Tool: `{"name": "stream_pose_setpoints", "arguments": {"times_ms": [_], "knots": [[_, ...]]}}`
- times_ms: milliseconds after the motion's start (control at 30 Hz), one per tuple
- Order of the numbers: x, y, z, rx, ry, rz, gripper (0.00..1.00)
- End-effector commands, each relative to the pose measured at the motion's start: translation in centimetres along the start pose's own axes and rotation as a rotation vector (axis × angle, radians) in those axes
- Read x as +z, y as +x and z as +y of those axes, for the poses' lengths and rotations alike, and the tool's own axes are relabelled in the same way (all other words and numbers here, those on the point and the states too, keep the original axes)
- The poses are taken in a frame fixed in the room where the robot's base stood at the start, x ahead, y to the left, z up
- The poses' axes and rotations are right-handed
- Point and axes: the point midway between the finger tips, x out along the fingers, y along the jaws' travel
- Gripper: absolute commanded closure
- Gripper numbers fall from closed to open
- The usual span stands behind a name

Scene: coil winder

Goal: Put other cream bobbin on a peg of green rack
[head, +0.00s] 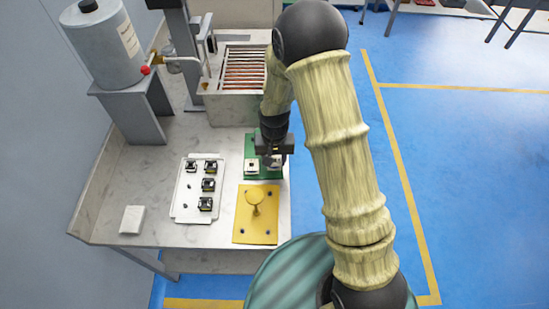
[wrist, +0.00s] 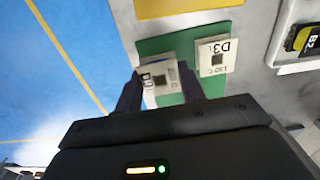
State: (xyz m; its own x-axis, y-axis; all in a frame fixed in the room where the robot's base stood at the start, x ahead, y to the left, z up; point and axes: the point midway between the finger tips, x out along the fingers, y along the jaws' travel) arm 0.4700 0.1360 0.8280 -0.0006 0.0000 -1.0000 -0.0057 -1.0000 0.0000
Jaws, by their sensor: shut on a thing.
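The green rack (head: 249,146) lies on the bench below my gripper (head: 273,157). It also shows in the wrist view (wrist: 178,42). One cream bobbin (head: 252,166) stands on the rack's left side; in the wrist view (wrist: 215,57) it carries a label reading D3. My gripper (wrist: 160,80) is shut on the other cream bobbin (wrist: 157,76), which has a dark square centre and sits over the rack beside the first. The two bobbins are apart. The pegs under the held bobbin are hidden, so I cannot tell whether it touches or surrounds one.
A white tray (head: 183,211) with several black-and-yellow parts is to the left. A metal box (head: 229,108) stands behind. The bench's right edge is close.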

Motion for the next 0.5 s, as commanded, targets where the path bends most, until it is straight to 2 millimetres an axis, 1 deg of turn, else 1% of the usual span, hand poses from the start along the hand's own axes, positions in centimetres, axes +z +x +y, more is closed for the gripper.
{"name": "stream_pose_setpoints", "arguments": {"times_ms": [233,500], "knots": [[0.00,0.11,0.01,0.000,0.000,0.000,0.83],[-0.01,0.77,0.00,0.000,0.000,0.000,0.83]]}}
